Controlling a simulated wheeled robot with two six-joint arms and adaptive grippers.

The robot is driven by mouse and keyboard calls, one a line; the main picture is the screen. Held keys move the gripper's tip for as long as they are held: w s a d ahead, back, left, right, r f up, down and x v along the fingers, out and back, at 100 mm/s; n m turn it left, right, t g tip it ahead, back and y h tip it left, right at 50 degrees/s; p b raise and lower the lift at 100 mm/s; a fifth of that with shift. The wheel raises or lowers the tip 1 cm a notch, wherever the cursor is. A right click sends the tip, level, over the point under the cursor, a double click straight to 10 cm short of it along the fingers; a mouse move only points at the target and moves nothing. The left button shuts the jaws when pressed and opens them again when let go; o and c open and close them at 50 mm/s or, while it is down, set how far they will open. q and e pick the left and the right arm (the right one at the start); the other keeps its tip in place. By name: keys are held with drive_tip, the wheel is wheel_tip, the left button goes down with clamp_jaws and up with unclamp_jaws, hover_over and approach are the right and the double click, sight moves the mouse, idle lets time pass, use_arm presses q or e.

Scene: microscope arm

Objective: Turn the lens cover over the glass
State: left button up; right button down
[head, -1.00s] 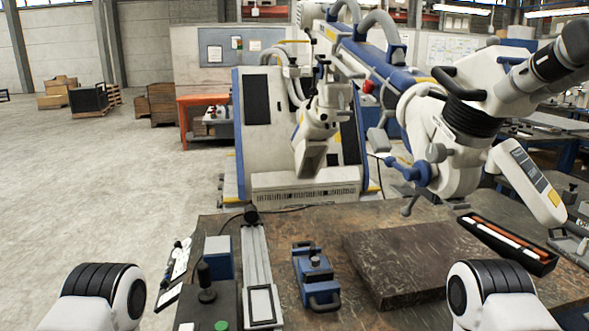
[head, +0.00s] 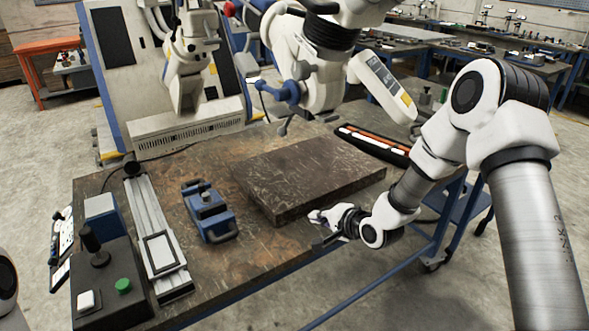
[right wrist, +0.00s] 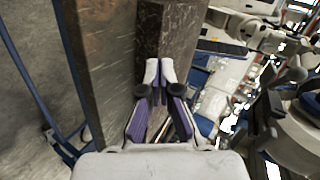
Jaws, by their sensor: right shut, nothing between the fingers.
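The microscope head (head: 312,75) hangs from its arm above the back edge of the table in the head view. A blue part with a lever (head: 284,92) sticks out from its left side. I cannot make out for certain which part is the lens cover or where the glass is. My right gripper (head: 318,216) is at the table's front edge, beside the dark stone slab and well apart from the microscope head. In the right wrist view its fingers (right wrist: 158,72) are shut and empty. My left gripper is out of view.
The stone slab (head: 310,175) lies on the table (head: 240,258). A blue clamp-like device (head: 208,210), a metal rail (head: 150,225) and a control box with a joystick (head: 105,285) stand to its left. A tray with bars (head: 375,145) lies at the back right.

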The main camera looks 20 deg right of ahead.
sight(288, 124)
drive_tip(key=w+d+r+m+t, duration=0.1)
drive_tip(key=w+d+r+t, duration=0.15)
drive_tip(key=r, duration=0.75)
drive_tip(key=w+d+r+t, duration=0.1)
drive_tip(key=d+r+t, duration=0.15)
drive_tip(key=r, duration=0.75)
drive_tip(key=shift+g, duration=0.3)
drive_tip(key=p+x, duration=0.1)
drive_tip(key=x, duration=0.3)
drive_tip(key=a+p+x, duration=0.1)
drive_tip(key=x, duration=0.3)
drive_tip(key=f+p+x, duration=0.1)
drive_tip(key=p+x, duration=0.1)
drive_tip(key=x, duration=0.3)
drive_tip(key=shift+s+a, duration=0.25)
drive_tip(key=shift+a, duration=0.35)
drive_tip(key=shift+w+a+f+h, duration=0.1)
drive_tip(key=shift+h, duration=0.2)
